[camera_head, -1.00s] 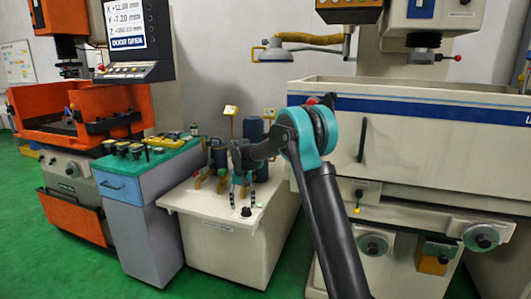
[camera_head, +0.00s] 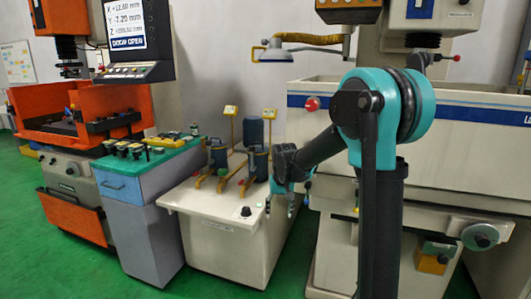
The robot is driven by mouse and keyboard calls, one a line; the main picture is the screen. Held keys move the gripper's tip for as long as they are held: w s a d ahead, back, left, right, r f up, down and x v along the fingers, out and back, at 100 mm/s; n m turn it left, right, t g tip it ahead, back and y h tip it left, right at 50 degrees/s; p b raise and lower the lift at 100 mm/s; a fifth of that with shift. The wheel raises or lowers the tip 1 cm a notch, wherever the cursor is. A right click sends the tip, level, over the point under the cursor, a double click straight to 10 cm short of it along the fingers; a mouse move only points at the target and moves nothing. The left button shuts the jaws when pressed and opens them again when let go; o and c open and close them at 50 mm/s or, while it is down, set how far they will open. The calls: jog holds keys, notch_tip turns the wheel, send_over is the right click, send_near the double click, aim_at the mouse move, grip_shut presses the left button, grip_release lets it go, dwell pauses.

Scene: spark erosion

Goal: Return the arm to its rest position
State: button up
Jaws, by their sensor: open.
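My arm rises from the bottom right of the head view, bends at a large teal joint in front of the white machine (camera_head: 450,145), and reaches left and down. My gripper (camera_head: 283,205) hangs at the right edge of the white cabinet (camera_head: 228,240), its fingers pointing down. It is open, with nothing seen between its fingers. I cannot tell whether it is above the cabinet top or just in front of it.
The cabinet carries blue-grey cylindrical units (camera_head: 253,132) with yellow handles and a black knob (camera_head: 245,212). A grey cart (camera_head: 145,215) with a green top stands to its left, then an orange machine (camera_head: 75,115). Green floor (camera_head: 25,240) is open at lower left.

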jog(key=s+d+f+t, duration=0.1)
jog(key=s+d, duration=0.3)
jog(key=s, duration=0.4)
jog(key=s+d+f, duration=0.3)
jog(key=s+d, duration=0.2)
jog(key=s, duration=0.4)
jog(key=s+d+f+t, duration=0.1)
jog(key=s+d+f, duration=0.2)
jog(key=s, duration=0.6)
jog(key=shift+s+d+m+t, duration=0.3)
jog(key=shift+d+m, duration=0.1)
jog(key=shift+d, duration=0.5)
jog(key=shift+w, duration=0.1)
jog(key=shift+c, duration=0.6)
